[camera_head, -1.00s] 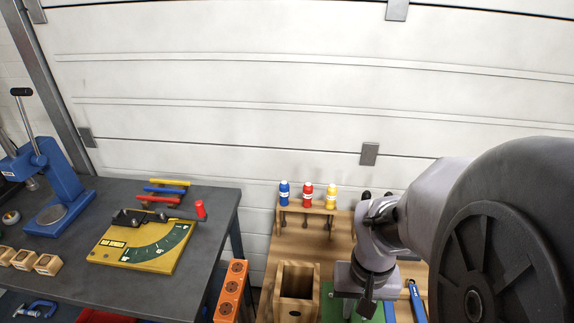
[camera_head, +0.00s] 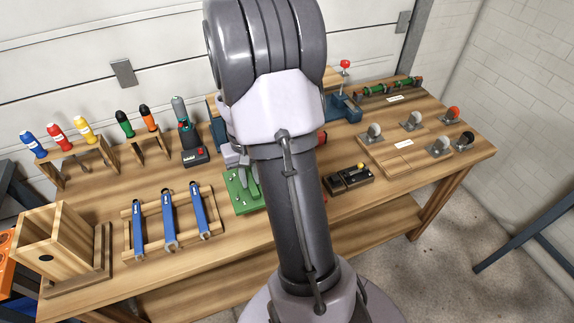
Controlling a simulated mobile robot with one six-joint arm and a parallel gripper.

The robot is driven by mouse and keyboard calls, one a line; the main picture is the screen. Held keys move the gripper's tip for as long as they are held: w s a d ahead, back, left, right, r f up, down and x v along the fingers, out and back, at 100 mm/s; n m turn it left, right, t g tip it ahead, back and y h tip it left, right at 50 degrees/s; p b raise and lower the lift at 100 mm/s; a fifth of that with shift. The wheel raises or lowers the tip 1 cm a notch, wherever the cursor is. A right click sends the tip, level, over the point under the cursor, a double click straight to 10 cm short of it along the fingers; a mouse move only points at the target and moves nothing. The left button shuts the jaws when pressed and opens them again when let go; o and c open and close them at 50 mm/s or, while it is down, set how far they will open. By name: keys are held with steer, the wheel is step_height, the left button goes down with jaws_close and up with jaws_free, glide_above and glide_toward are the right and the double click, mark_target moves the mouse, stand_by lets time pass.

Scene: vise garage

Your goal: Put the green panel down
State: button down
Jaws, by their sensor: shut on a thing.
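The green panel (camera_head: 240,197) is over the wooden workbench, left of my arm's lower link, which hides its right part. Small light-coloured details show on its face. My gripper (camera_head: 248,183) is at the panel's upper part and is shut on it. My arm hides much of the gripper. I cannot tell whether the panel touches the bench top.
Bare bench shows left of the panel.

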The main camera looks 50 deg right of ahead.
steer(key=f+b, duration=0.1)
steer(key=f, duration=0.2)
steer(key=f+b, duration=0.1)
steer(key=f, duration=0.2)
steer(key=f+b, duration=0.1)
steer(key=f, duration=0.2)
steer(key=shift+w+a, duration=0.2)
steer(key=shift+a, duration=0.05)
steer(key=shift+f+b, duration=0.2)
steer(key=shift+b, duration=0.2)
steer(key=c, duration=1.3)
jaws_free()
steer(key=shift+r, duration=0.1)
